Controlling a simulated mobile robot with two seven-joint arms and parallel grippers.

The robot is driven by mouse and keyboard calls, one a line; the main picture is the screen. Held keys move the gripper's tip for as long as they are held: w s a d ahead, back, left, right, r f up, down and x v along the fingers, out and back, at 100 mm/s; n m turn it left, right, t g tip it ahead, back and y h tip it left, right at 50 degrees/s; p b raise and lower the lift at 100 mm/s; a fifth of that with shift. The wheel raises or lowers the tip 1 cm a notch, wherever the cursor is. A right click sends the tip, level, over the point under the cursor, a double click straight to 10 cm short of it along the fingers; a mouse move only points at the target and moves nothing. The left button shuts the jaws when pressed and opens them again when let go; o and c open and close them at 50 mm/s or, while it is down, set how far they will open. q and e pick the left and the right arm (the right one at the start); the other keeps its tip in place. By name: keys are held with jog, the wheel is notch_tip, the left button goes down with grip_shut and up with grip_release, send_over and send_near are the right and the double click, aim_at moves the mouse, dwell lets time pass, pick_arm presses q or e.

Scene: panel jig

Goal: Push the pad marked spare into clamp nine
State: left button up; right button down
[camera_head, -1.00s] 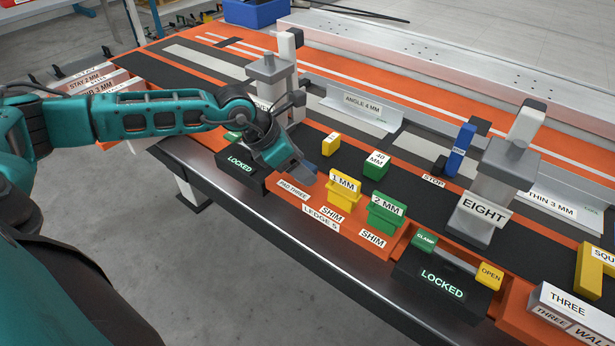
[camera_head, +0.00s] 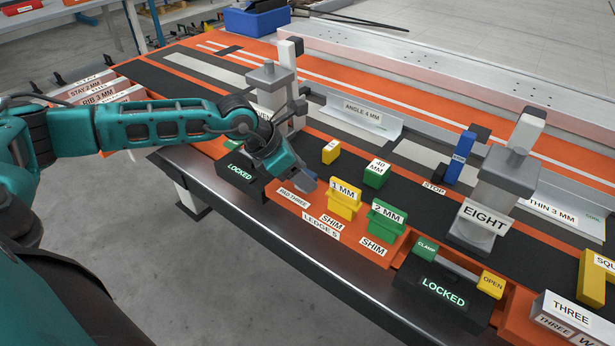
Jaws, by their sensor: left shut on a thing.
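My left gripper (camera_head: 304,180) reaches in from the left, low over the front edge of the bench, beside the label PAD THREE. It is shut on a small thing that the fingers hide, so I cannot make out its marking. No pad with a readable spare mark shows. No clamp marked nine is readable. One grey clamp (camera_head: 270,78) stands behind my left gripper with its label partly covered by the arm. Another grey clamp (camera_head: 508,170) is marked EIGHT. My right gripper is not in view.
A yellow 1 MM shim (camera_head: 345,204) and a green 2 MM shim (camera_head: 386,220) stand right of the gripper. Black LOCKED boxes sit at the front edge (camera_head: 440,291). A blue stop (camera_head: 460,157) stands farther back. A blue bin (camera_head: 257,19) is behind the bench.

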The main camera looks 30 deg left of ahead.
pick_arm(q)
jog(key=shift+r+p, duration=0.4)
jog(key=shift+r, duration=0.25)
dwell(0.3)
jog(key=shift+r+p, duration=0.6)
jog(key=shift+r, duration=0.4)
jog(key=shift+f, duration=0.1)
